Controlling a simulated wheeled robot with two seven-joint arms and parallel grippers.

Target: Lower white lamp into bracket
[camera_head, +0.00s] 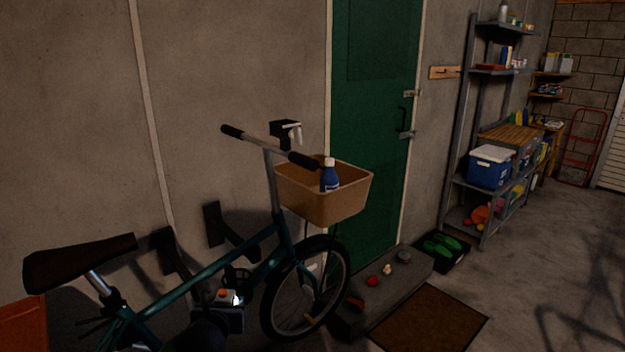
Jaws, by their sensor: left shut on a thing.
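My left gripper (230,304) is low in the head view, in front of the bicycle's lower frame. It is shut on a small white lamp (224,296) with an orange spot on top and a bright glow at its right side. Fingers and lamp are dark and partly merge. A black block with a pale hooked piece (287,131) shows just above the handlebar (268,146). It may be the bracket, but I cannot tell for sure. The lamp is well below it and apart from it. My right gripper is not in view.
The green bicycle (225,262) stands along the wall, with a tan basket (318,200) holding a blue bottle (329,178). A low step (354,318) bears several small items. A brown mat (430,318) and a shelf rack (466,130) are to the right.

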